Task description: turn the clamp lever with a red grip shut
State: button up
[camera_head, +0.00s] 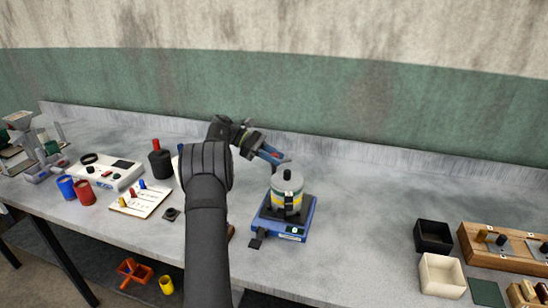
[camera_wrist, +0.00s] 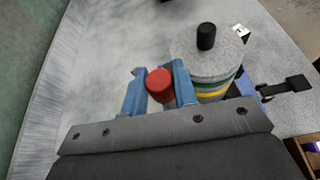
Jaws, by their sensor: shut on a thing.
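My gripper (camera_head: 271,155) reaches over the table just behind and left of a grey, banded canister (camera_head: 287,188) with a black knob. In the wrist view the gripper's two blue fingers (camera_wrist: 157,78) are shut on a red round grip (camera_wrist: 160,86), one finger on each side. The canister (camera_wrist: 210,58) shows right beside the right finger. The rest of the lever is hidden under the grip and gripper.
The canister stands on a blue device (camera_head: 291,237) with a black plate. To the left stand a black holder with a red top (camera_head: 158,160), a white panel box (camera_head: 105,172) and red and blue cups. Black (camera_head: 434,236) and cream (camera_head: 442,276) bins stand at right. The table's back is clear.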

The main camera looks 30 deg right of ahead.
aim_at(275, 155)
jog(key=o, duration=1)
jog(key=r, duration=0.4)
jog(key=shift+s+d+r, duration=0.1)
jog(key=shift+s+r, duration=0.1)
jog(key=shift+r, duration=0.1)
jog(key=s+d+r, duration=0.1)
jog(key=s+r, duration=0.1)
jog(key=s, duration=0.1)
jog(key=s+d+r, duration=0.2)
jog(key=s, duration=0.1)
jog(key=s+d+r, duration=0.1)
jog(key=s+r, duration=0.1)
jog(key=s, duration=0.2)
jog(key=shift+s+d+r, duration=0.1)
jog(key=shift+d+r, duration=0.1)
jog(key=shift+d, duration=0.15)
